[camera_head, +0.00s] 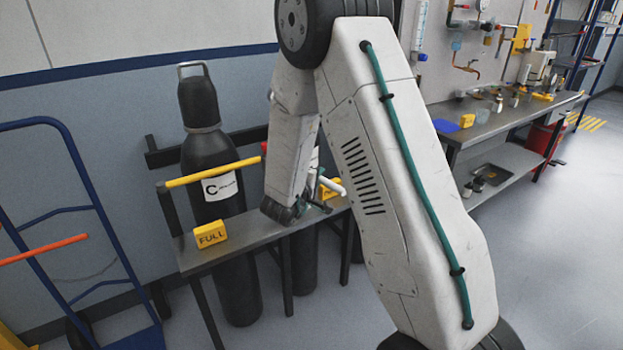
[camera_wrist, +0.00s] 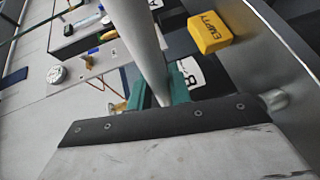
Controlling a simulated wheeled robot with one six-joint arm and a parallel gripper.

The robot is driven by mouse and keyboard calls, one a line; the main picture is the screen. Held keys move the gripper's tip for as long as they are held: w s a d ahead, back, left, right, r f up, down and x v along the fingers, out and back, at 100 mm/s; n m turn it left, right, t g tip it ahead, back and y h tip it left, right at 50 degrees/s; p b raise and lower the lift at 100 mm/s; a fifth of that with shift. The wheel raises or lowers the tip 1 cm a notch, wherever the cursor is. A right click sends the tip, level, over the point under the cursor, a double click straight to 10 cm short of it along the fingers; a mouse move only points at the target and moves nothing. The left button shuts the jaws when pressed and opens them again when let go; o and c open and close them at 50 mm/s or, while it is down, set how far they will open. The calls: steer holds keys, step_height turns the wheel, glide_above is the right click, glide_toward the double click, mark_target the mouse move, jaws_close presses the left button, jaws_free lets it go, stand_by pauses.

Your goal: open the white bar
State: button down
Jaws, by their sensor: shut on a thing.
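The white bar (camera_head: 331,185) shows only in part in the head view, a short pale end just past my forearm. In the wrist view the white bar (camera_wrist: 140,40) runs from the top edge down between the green fingers of my gripper (camera_wrist: 160,88). The fingers are shut on it, one on each side. In the head view my gripper (camera_head: 316,205) is small and partly hidden by my arm, above the gas cylinder rack (camera_head: 262,238). Where the bar is hinged cannot be seen.
A yellow bar (camera_head: 212,172) crosses a dark cylinder (camera_head: 200,110) at left. A yellow FULL block (camera_head: 210,233) sits on the rack; a yellow EMPTY block (camera_wrist: 210,32) is close to the white bar. A blue hand truck (camera_head: 75,150) stands at left, a workbench (camera_head: 480,128) at right.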

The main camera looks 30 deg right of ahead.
steer(key=c, duration=1.3)
jaws_free()
steer(key=shift+a, duration=0.1)
steer(key=v, duration=0.7)
steer(key=shift+s+a, duration=0.25)
